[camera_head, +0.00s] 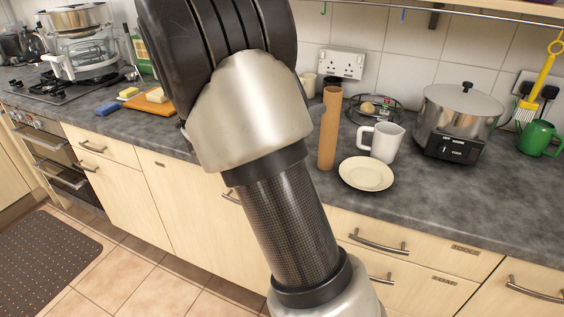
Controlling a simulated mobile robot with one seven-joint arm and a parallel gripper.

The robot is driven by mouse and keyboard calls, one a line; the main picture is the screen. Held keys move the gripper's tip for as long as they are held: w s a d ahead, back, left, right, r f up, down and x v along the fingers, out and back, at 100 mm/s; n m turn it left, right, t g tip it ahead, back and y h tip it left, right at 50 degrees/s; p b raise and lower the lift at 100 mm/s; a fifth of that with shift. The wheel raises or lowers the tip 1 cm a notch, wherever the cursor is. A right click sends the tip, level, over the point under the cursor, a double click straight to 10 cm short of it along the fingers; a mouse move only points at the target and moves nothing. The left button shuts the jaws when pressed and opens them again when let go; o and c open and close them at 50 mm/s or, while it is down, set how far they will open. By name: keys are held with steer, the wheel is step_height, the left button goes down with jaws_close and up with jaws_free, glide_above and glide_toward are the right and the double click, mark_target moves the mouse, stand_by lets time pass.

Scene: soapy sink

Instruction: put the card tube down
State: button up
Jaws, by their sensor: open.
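The card tube (329,130) is a tall brown cylinder. It stands upright on the grey worktop (455,190), near the front edge, just left of a white jug and a cream plate. No fingers can be seen closed around it. My arm fills the middle of the view and hides the worktop left of the tube.
The cream plate (367,174) and white jug (382,142) are close to the tube's right. A wire rack (371,108) is behind it. A steel cooker pot (459,108) and green watering can (540,138) stand further right. The front right worktop is clear.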

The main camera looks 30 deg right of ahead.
steer(key=w+a+r+n+t+y, duration=0.7)
steer(key=a+t+y, duration=0.4)
steer(key=s+a+n+y, duration=0.6)
steer(key=s+a+y, duration=0.1)
steer(key=a, duration=0.3)
steer(key=s+f+n+g, duration=0.1)
steer(key=s+f+g, duration=0.3)
steer(key=s, duration=0.8)
steer(key=s+f+n+g, duration=0.2)
steer(key=s+f+g, duration=0.2)
steer(key=s, duration=0.8)
step_height(320, 180, down, 2)
steer(key=shift+s+d+f, duration=0.2)
steer(key=shift+d, duration=0.2)
step_height(320, 180, up, 17)
steer(key=p, duration=1.6)
steer(key=shift+f+p, duration=0.15)
steer(key=shift+p, duration=0.2)
